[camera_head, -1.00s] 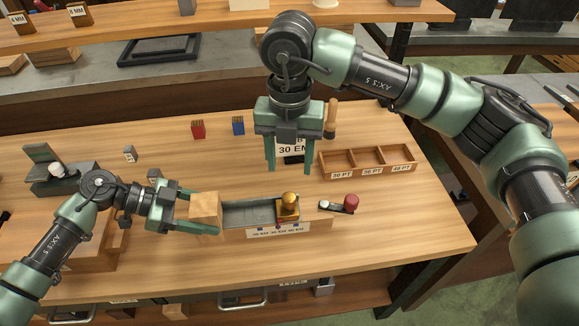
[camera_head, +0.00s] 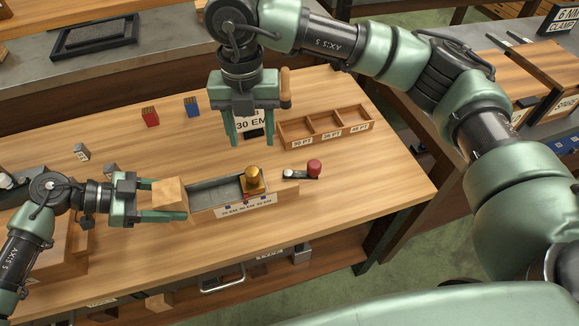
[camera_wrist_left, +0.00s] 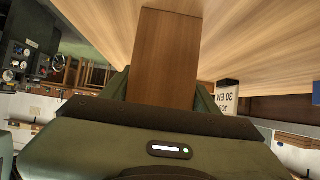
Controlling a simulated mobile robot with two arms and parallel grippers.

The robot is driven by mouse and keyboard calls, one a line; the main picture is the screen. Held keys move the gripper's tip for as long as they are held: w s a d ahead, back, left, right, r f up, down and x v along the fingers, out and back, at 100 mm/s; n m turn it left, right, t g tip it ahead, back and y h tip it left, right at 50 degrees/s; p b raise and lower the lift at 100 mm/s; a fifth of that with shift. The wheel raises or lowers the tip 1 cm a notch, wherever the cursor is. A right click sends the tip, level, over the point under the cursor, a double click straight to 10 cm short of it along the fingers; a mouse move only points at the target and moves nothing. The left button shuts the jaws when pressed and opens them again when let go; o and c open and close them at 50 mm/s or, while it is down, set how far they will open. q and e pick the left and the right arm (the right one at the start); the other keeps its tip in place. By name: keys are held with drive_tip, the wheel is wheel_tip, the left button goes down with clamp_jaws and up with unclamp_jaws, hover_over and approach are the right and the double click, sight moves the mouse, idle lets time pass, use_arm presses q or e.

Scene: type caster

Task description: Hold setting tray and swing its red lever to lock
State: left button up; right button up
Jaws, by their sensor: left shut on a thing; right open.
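The setting tray (camera_head: 215,194) lies on the wooden table with a grey channel, a labelled front and a wooden block (camera_head: 169,194) at its left end. A brass-coloured piece (camera_head: 252,181) sits at the channel's right. The red lever knob (camera_head: 314,168) is on a short metal arm beyond the tray's right end. My left gripper (camera_head: 172,199) is shut on the wooden block, which also shows between its fingers in the left wrist view (camera_wrist_left: 165,60). My right gripper (camera_head: 251,140) is open and empty, fingers down, behind the tray and left of the red lever.
A three-compartment wooden box (camera_head: 325,128) stands behind the lever. A 30 EM sign (camera_head: 250,122) stands partly hidden behind my right gripper. Red (camera_head: 150,117) and blue (camera_head: 192,107) blocks stand farther back. The table right of the lever is clear.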

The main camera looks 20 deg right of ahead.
sight(315, 163)
drive_tip(key=s+d+f+m, duration=0.2)
drive_tip(key=d+m, duration=0.2)
drive_tip(key=d, duration=0.9)
drive_tip(key=f, duration=1.1)
drive_tip(key=shift+w+f, duration=0.2)
clamp_jaws()
